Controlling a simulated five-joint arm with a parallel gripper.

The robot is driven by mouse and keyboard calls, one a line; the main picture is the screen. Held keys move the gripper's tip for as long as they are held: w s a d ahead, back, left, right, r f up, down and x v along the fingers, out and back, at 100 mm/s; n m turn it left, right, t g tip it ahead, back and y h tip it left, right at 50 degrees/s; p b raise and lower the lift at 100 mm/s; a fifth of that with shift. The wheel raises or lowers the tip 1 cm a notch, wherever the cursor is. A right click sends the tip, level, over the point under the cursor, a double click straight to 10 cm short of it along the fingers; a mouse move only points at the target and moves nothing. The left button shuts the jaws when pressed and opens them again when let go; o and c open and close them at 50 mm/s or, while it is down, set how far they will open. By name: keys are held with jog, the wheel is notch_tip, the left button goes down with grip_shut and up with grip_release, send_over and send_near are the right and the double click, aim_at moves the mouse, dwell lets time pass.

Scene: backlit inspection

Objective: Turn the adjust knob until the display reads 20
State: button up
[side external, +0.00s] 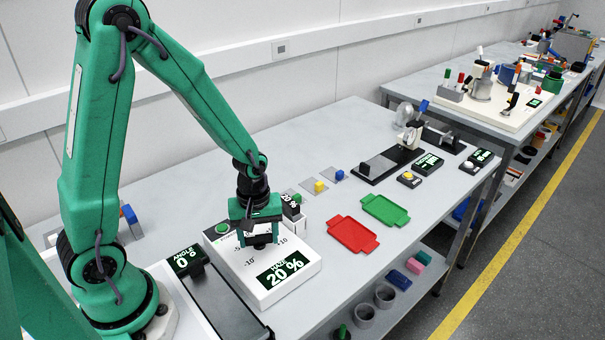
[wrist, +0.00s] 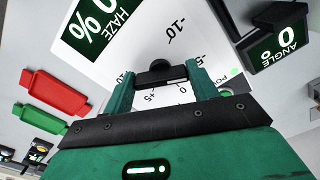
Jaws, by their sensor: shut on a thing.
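The white instrument box (side external: 293,255) has a dial scale printed from -10 to +10 on its top. Its HAZE display (side external: 283,270) reads 20 %; in the wrist view it shows only partly and inverted (wrist: 92,24). The black adjust knob (wrist: 160,71) stands on the box top in the middle of the scale. My gripper (side external: 259,241) points down over the box and is shut on the knob, with one green finger on each side of it in the wrist view (wrist: 160,78).
An ANGLE display (side external: 186,259) reading 0° stands at the box's left, by a dark rail (side external: 228,305). A green button (side external: 222,229) is on the box. A red tray (side external: 354,247) and a green tray (side external: 384,210) lie to the right. Clear table surrounds the trays.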

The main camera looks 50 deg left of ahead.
aim_at(258, 236)
jog(key=o, duration=1)
jog(key=shift+r, duration=0.15)
jog(key=shift+r, duration=3.8)
